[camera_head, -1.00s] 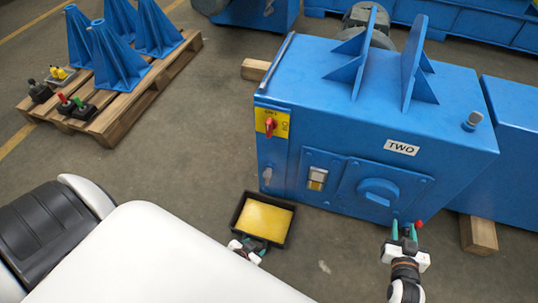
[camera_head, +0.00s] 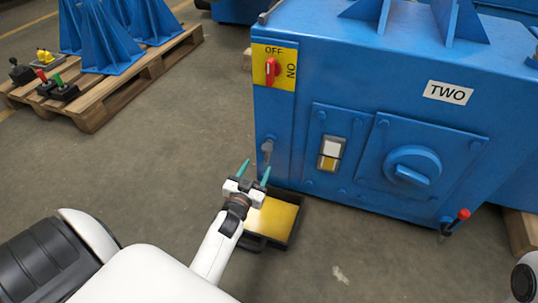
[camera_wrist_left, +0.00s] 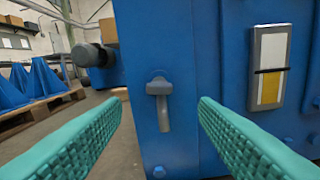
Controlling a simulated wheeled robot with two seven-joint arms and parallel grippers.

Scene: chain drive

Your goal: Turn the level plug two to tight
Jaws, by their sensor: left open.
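Machine TWO (camera_head: 390,75) is a blue box with a "TWO" label. A small grey plug with a bar (camera_head: 267,147), which I take for the level plug, sits low on its left part. In the left wrist view the plug (camera_wrist_left: 159,88) has a short head across the top and a bar hanging almost straight down. My left gripper (camera_head: 255,172) is open and empty, just in front of and slightly below the plug. In the left wrist view the plug appears between its two teal fingers, apart from both. My right gripper is out of view.
A black tray with yellow liquid (camera_head: 272,218) stands on the floor below the left gripper. A sight glass (camera_head: 330,152), a round blue cap (camera_head: 412,168), a red-tipped lever (camera_head: 462,214) and a red switch (camera_head: 271,70) are on the machine. A pallet (camera_head: 120,95) stands at left.

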